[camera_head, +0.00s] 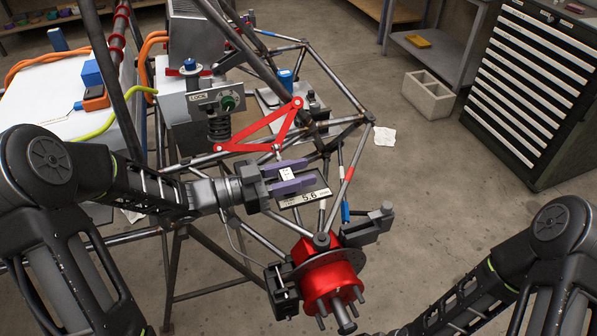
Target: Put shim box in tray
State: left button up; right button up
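My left gripper (296,174) reaches in from the left over the front of the chassis. Its two purple fingers lie on either side of a small white box with dark marks, which looks like the shim box (288,174). The box fills the gap between the fingers, and they appear to touch it on both sides. A dark plate with a white label reading 5.6 (306,198) is just below the fingers; part of it is covered by them. I cannot pick out a tray with certainty. My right arm is at the lower right, and its gripper is outside the picture.
Around the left gripper are chassis tubes (345,75), a red suspension arm (262,130) and, below, a red hub with studs (330,275). A black drawer cabinet (535,90) and a concrete block (428,97) stand at the right. The floor between is mostly clear.

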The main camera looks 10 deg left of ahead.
aim_at(280, 177)
pick_arm(q)
jog(key=o, duration=0.4)
jog(key=shift+r, duration=0.1)
jog(key=shift+r, duration=0.15)
jog(key=v, duration=0.7)
jog(key=shift+s+a, duration=0.2)
